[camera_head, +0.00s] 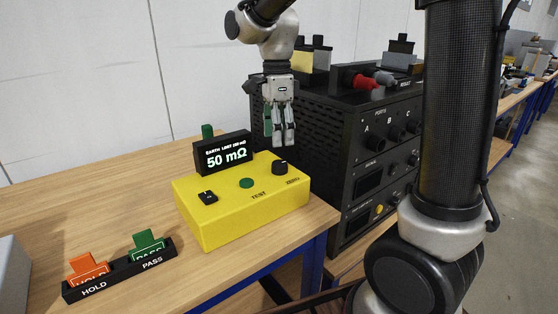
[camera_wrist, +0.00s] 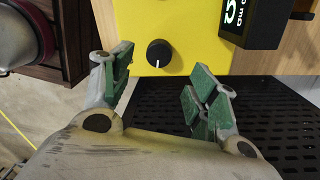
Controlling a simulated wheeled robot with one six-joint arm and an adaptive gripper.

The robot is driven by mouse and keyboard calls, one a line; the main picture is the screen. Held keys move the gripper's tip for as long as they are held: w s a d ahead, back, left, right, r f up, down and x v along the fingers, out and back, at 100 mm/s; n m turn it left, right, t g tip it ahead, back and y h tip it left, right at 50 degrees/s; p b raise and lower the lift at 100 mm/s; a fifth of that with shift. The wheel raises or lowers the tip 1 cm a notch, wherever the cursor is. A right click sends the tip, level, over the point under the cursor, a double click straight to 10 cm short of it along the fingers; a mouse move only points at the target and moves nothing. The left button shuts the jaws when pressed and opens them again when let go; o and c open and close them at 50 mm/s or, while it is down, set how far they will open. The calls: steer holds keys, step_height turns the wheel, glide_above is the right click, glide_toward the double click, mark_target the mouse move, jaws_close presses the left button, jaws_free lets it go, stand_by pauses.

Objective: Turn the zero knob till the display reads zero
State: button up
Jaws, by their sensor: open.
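The yellow tester box (camera_head: 240,215) sits on the wooden table near its right end. Its black display (camera_head: 223,153) reads "50 mΩ" under a small line about an earth limit. The black zero knob (camera_head: 280,167) is at the right of the box's top face. In the wrist view the knob (camera_wrist: 159,53) shows a white pointer line and lies ahead, between the two fingers. My gripper (camera_head: 283,140) hangs above the knob, pointing down. In the wrist view my gripper (camera_wrist: 160,85) is open and empty, its green-padded fingers apart and clear of the knob.
A green button (camera_head: 246,183) and a black switch (camera_head: 207,197) share the box top. A black rack unit (camera_head: 310,130) stands close on the right. A black holder (camera_head: 120,270) with orange HOLD and green PASS tags sits at front left.

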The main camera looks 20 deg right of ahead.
mark_target(279, 163)
steer(key=f, duration=0.7)
steer(key=shift+s+f, duration=0.25)
steer(key=shift+f, duration=0.15)
steer(key=c, duration=1)
